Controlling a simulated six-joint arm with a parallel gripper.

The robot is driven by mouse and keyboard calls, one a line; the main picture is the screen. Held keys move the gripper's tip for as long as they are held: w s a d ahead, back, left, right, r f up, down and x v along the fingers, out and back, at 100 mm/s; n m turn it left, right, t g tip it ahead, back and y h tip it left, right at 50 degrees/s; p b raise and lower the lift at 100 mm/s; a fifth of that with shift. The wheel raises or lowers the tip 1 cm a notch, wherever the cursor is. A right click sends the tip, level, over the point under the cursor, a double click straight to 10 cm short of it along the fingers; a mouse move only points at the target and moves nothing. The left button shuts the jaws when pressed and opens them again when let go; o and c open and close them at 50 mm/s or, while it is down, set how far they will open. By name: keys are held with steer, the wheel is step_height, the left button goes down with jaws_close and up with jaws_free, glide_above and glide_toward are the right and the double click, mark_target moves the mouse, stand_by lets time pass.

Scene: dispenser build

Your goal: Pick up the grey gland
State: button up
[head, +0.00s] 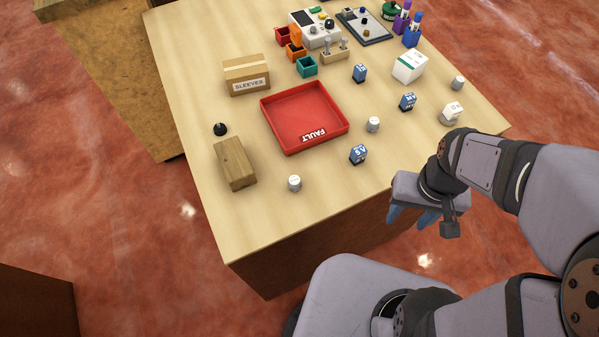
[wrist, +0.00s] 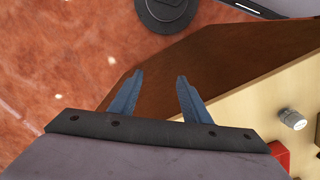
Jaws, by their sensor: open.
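Three small grey ribbed cylinders that look like glands lie apart on the wooden table. One gland (head: 294,183) stands near the table's front edge, a second gland (head: 373,124) is right of the red tray, and a third gland (head: 458,83) is near the right edge. I cannot tell which one the task means. One grey gland (wrist: 292,118) shows at the right of the wrist view. My gripper (head: 412,216) is open with blue fingers, off the table's front-right edge and away from every gland. Its fingers (wrist: 160,80) hold nothing in the wrist view.
The red FAULT tray (head: 268,124) is mid-table. A wooden block (head: 235,163), black knob (head: 220,129) and SLEEVES box (head: 247,75) are left of it. Blue blocks (head: 358,154) and white boxes (head: 410,66) stand to the right. Small bins and devices crowd the back.

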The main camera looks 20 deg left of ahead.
mark_target(294, 179)
steer(key=s+a+r+n+p, duration=0.1)
steer(key=a+n, duration=0.1)
steer(key=a, duration=0.4)
steer(key=s+a+r+n+p, duration=0.1)
steer(key=a+n+p, duration=0.1)
steer(key=a, duration=0.3)
steer(key=s+a+r+n+p, duration=0.1)
steer(key=a+r+n+p, duration=0.1)
steer(key=a+n, duration=0.2)
steer(key=shift+a+h, duration=0.3)
steer(key=shift+a, duration=1.05)
steer(key=shift+n, duration=0.6)
steer(key=a, duration=0.1)
steer(key=a+r, duration=0.1)
steer(key=a, duration=0.3)
steer(key=shift+w+r, duration=0.35)
steer(key=shift+w, duration=0.05)
steer(key=shift+n+y, duration=0.3)
steer(key=shift+y, duration=0.2)
steer(key=w+a+r, duration=0.3)
steer(key=shift+a, duration=0.1)
steer(key=shift+s+d+r, duration=0.1)
steer(key=shift+s+d, duration=0.25)
steer(key=shift+f+p, duration=1.7)
steer(key=shift+f, duration=2.05)
steer(key=c, duration=1.1)
